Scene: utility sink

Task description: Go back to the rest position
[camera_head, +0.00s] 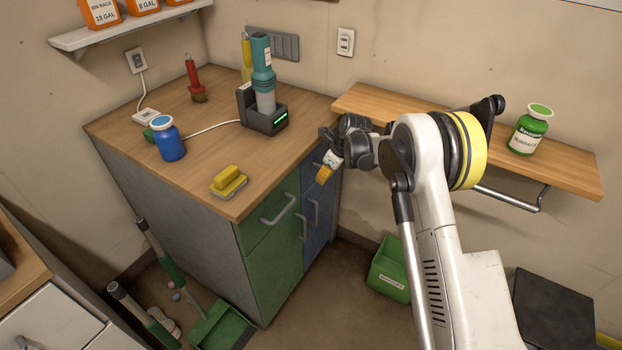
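My arm rises from the lower right and bends at a yellow-banded joint. My gripper (333,150) is small in the picture, beside the right end of the wooden counter (205,110) and the left end of the wall shelf. It is seen from behind and the side. A small white and yellow-orange piece (325,173) shows below it, in front of the blue cabinet door. I cannot tell whether this is part of the gripper or something held. Whether the fingers are open or shut is unclear.
The counter holds a blue jar (168,141), a yellow brush (229,183), a red-handled brush (194,80) and a teal device in a dark dock (264,121). A green-lidded jar (530,130) stands on the wall shelf (575,173). A green bin (388,268) sits on the floor below.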

